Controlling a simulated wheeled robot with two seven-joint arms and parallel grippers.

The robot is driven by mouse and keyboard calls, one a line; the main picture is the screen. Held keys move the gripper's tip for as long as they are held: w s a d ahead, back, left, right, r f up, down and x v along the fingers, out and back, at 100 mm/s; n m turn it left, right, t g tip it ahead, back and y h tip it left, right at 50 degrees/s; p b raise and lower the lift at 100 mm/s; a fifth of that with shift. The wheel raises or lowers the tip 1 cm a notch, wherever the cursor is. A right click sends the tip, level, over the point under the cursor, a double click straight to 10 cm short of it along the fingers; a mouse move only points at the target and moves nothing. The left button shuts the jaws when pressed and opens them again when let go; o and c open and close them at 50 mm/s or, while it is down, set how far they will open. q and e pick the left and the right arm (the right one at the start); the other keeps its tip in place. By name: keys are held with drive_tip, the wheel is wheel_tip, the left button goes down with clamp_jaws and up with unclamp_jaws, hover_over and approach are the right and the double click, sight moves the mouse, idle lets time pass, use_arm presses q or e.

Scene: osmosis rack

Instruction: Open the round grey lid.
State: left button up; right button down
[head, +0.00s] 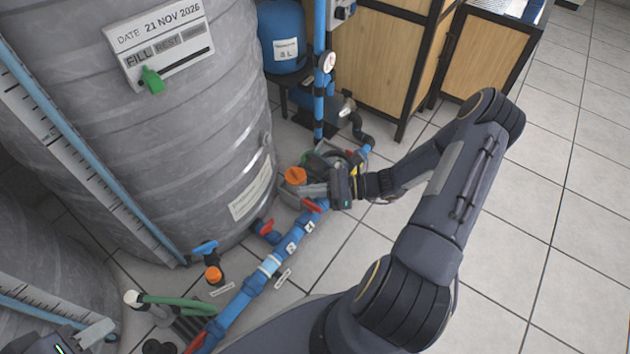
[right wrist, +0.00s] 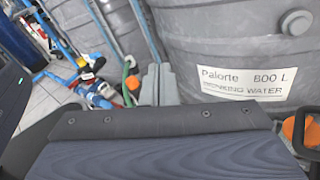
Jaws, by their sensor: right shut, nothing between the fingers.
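I cannot clearly make out the round grey lid. In the head view a dark rounded part (head: 350,157) shows just behind my right gripper, partly covered by it, and I cannot tell whether it is the lid. My right gripper (head: 290,190) is low beside the big grey tank, next to an orange cap (head: 295,175). In the right wrist view its two grey fingers (right wrist: 158,86) are together with nothing between them; the orange cap (right wrist: 300,130) is at the right edge. My left gripper (head: 95,335) is partly in view at the bottom left; its opening is unclear.
The ribbed grey tank (head: 185,120) fills the left. A blue pipe with valves (head: 270,264) runs along the floor below my right gripper. A blue vessel (head: 283,40) and wooden cabinets (head: 370,50) stand behind. Tiled floor (head: 540,220) at the right is clear.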

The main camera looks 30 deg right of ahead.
drive_tip(key=s+d+f+m+t+h+p, duration=0.1)
drive_tip(key=d+f+m+t+h, duration=0.2)
drive_tip(key=f+m+t+h, duration=0.45)
drive_tip(key=d+f+m+t+h, duration=0.35)
drive_tip(key=f+m, duration=0.55)
drive_tip(key=m, duration=0.4)
drive_tip(key=w+d+r+b, duration=0.1)
drive_tip(key=w+r+b, duration=0.1)
drive_tip(key=w, duration=0.8)
drive_tip(key=shift+w+d+r+g+h+b, duration=0.2)
drive_tip(key=shift+w+r+g+h+b, duration=0.15)
drive_tip(key=shift+b, duration=0.25)
